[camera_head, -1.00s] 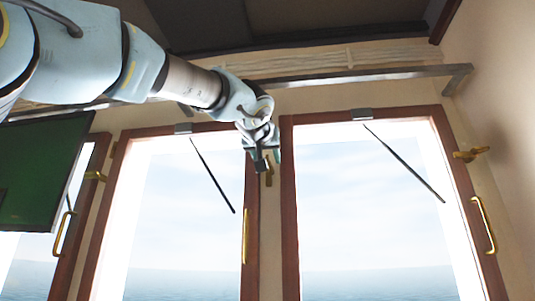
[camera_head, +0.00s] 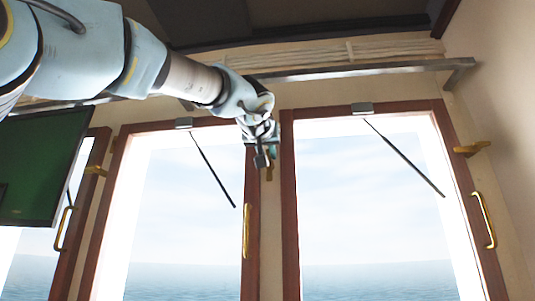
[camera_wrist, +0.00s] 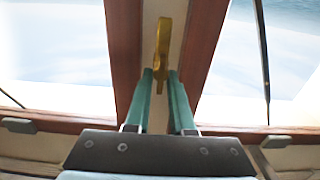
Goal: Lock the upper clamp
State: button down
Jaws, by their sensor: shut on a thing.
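A gold clamp (camera_wrist: 162,45) is mounted on the narrow strip between two wooden window frames. In the wrist view its long part runs up and down, with its lower end between my fingers. In the head view only its lower tip (camera_head: 269,175) shows below my gripper (camera_head: 266,157); the rest is hidden. My gripper (camera_wrist: 164,80), with teal fingers, is shut on the lower part of the clamp. Another gold clamp (camera_head: 472,148) juts out beside the right window, and one more (camera_head: 96,170) is at the left; both are apart from my gripper.
Gold window handles (camera_head: 246,231) and (camera_head: 484,220) are on the frames. Black wipers (camera_head: 403,157) hang across the glass. A metal rail (camera_head: 360,70) runs above the windows. A dark green screen (camera_head: 42,165) hangs at the left under my arm.

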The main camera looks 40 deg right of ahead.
jog(key=shift+m, duration=0.3)
jog(key=shift+s+d+f+m+p, duration=0.1)
jog(key=shift+s+f+m+p, duration=0.1)
jog(key=shift+m, duration=2.7)
jog(key=shift+s+d+f+m+p, duration=0.1)
jog(key=shift+d+f+m, duration=0.05)
jog(key=shift+m, duration=2.75)
jog(key=shift+s+d+f+m+p, duration=0.1)
jog(key=shift+f+m+p, duration=0.1)
jog(key=shift+m, duration=2.7)
jog(key=c, duration=0.8)
grip_release()
